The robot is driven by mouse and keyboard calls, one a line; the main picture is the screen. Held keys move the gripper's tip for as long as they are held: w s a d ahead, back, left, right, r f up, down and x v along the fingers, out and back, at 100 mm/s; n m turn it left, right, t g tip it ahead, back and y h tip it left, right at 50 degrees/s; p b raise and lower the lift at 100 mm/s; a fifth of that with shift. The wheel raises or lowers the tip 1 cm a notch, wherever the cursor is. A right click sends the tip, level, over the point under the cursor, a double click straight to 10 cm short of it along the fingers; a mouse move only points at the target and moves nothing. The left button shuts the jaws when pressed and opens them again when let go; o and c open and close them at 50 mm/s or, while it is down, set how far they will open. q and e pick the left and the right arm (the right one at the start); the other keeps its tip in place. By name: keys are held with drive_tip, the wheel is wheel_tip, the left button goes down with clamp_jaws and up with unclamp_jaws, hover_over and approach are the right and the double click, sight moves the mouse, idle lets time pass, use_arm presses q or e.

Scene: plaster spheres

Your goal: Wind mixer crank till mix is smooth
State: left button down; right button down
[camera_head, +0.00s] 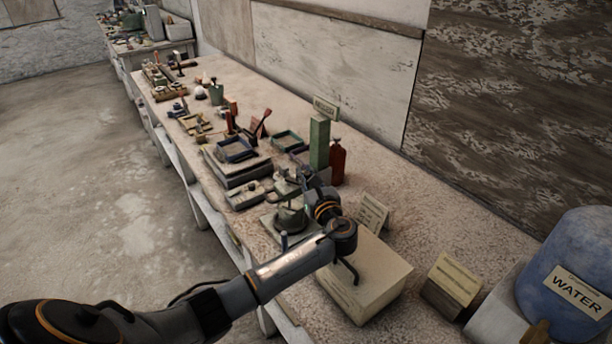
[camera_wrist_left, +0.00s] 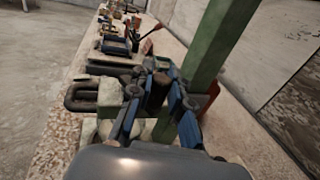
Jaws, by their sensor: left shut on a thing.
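The mixer (camera_head: 289,217) stands on the workbench, with a dark greenish bowl low on its base and a pale head above. My left gripper (camera_head: 309,183) is at the mixer's upper right side, reached by my arm from the lower left. In the left wrist view my gripper's blue-edged fingers (camera_wrist_left: 159,92) are closed around a small brownish knob (camera_wrist_left: 157,91), which looks like the crank's handle. A dark loop-shaped metal part (camera_wrist_left: 82,95) shows left of the fingers. The rest of the crank and the mix inside the bowl are hidden. My right gripper is not in view.
A tall green post (camera_head: 319,143) and a red bottle (camera_head: 337,162) stand close behind my gripper. A pale box (camera_head: 372,282) sits in front of the mixer on the right. A blue water container (camera_head: 570,262) is at far right. Trays and tools crowd the bench further back.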

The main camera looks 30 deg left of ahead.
use_arm(q)
drive_tip(key=c, duration=1.2)
unclamp_jaws()
drive_tip(key=shift+d, duration=0.1)
drive_tip(key=v, duration=1.2)
